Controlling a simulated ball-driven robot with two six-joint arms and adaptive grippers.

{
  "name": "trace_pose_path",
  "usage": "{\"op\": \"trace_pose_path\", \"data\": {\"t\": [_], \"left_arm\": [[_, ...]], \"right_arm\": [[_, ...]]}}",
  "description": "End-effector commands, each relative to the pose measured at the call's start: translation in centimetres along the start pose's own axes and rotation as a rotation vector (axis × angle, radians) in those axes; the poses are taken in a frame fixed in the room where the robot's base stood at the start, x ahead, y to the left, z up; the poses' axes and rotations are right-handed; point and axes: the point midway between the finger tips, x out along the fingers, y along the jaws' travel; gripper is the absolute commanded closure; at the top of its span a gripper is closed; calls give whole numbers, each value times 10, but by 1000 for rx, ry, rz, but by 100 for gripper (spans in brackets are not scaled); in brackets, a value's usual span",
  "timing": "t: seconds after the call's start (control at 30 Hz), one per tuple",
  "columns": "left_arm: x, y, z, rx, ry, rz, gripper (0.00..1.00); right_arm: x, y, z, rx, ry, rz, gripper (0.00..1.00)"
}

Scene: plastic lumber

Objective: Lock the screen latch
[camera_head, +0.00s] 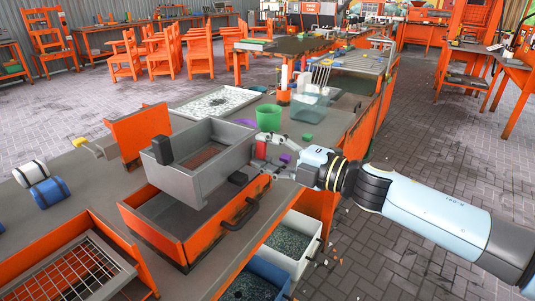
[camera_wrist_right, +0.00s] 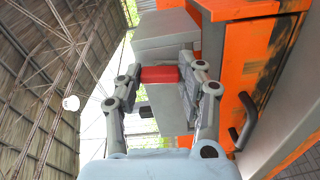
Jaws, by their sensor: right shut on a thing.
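A grey open-topped box (camera_head: 222,166) with a mesh-like brown floor sits on an orange frame (camera_head: 190,243) at the bench's edge. A black block (camera_head: 163,150) stands at its left corner. A red handle (camera_head: 261,150), seemingly the latch, is at the box's right end; it also shows in the right wrist view (camera_wrist_right: 160,74) against the grey wall. My right gripper (camera_head: 264,152) is shut around the red handle, with one finger on each side in the right wrist view (camera_wrist_right: 161,77). How the handle joins the box is hidden. My left gripper is in neither view.
An orange upright panel (camera_head: 140,131) stands behind the box. A black drawer handle (camera_head: 240,214) sticks out below it. A green cup (camera_head: 269,117) and a clear tub (camera_head: 309,107) stand beyond my gripper. White and blue bins (camera_head: 292,244) sit low in front.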

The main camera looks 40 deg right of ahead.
Motion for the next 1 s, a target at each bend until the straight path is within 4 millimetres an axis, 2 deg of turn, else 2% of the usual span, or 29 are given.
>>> {"op": "trace_pose_path", "data": {"t": [0.33,0.87,0.9,1.0], "left_arm": [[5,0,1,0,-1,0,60],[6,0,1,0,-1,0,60],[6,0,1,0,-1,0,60],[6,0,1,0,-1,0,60]], "right_arm": [[0,-1,0,-132,0,-2,94],[0,-1,0,-152,-1,-3,94],[0,-1,0,-152,-1,-3,57],[0,-1,0,-152,0,-2,43]]}}
